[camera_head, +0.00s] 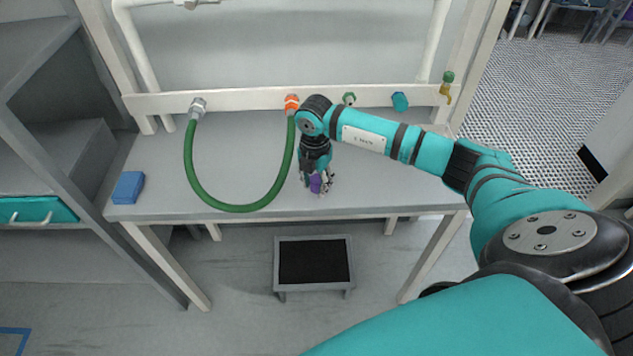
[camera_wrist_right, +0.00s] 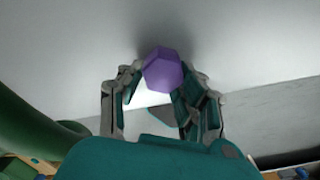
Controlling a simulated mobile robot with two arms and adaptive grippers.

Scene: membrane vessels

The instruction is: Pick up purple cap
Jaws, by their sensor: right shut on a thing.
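The purple cap (camera_head: 316,183) is between the fingers of my right gripper (camera_head: 317,186), over the front part of the grey table (camera_head: 400,196). In the right wrist view the cap (camera_wrist_right: 163,70) shows as a purple faceted piece between the fingertips of my right gripper (camera_wrist_right: 165,82). The fingers are shut on it. I cannot tell whether the cap touches the tabletop. My left gripper is not in view.
A green hose (camera_head: 240,208) hangs in a loop just left of my right gripper, from a grey fitting (camera_head: 198,107) and an orange fitting (camera_head: 291,103) on the white rail. A blue block (camera_head: 128,187) lies at the table's left. A dark-topped step (camera_head: 314,262) stands below.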

